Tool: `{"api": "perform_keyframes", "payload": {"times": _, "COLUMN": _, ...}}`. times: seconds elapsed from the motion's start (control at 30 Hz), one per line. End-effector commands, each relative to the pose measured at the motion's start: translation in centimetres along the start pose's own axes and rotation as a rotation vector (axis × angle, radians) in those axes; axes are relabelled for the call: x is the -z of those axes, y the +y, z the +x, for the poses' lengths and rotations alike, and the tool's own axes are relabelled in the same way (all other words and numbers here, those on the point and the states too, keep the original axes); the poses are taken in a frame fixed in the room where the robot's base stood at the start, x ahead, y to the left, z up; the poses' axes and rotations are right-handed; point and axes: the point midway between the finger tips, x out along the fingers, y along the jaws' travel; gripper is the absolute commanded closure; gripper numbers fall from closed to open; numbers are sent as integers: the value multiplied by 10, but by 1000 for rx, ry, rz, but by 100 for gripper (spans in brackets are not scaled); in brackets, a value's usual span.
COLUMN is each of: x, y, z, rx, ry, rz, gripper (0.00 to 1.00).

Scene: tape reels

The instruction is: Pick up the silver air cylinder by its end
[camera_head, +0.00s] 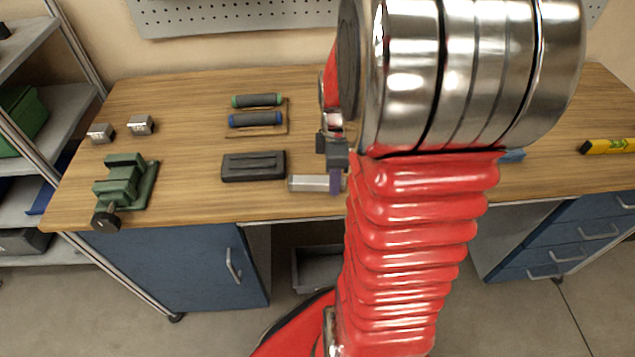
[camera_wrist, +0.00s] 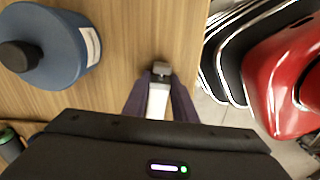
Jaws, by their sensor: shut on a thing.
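The silver air cylinder (camera_head: 308,183) lies lengthwise left to right near the front edge of the wooden bench in the head view. My gripper (camera_head: 336,182) is shut on its right part, and the rest sticks out to the left. I cannot tell whether the cylinder touches the bench. My arm hides what lies to its right in the head view.
A dark block (camera_head: 253,166) lies just left of the cylinder. A blue bottle (camera_wrist: 62,48) stands nearby. A yellow level (camera_head: 608,146) lies far right.

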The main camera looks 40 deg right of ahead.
Motion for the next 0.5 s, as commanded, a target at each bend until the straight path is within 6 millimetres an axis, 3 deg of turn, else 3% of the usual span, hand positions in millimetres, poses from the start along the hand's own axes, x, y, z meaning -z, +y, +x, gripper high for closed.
{"api": "perform_keyframes", "payload": {"times": 0.33, "x": 0, "y": 0, "z": -2, "rx": -1, "ry": 0, "rz": 0, "gripper": 100}}
{"api": "perform_keyframes", "payload": {"times": 0.5, "x": 0, "y": 1, "z": -15, "rx": -3, "ry": 0, "rz": 0, "gripper": 100}}
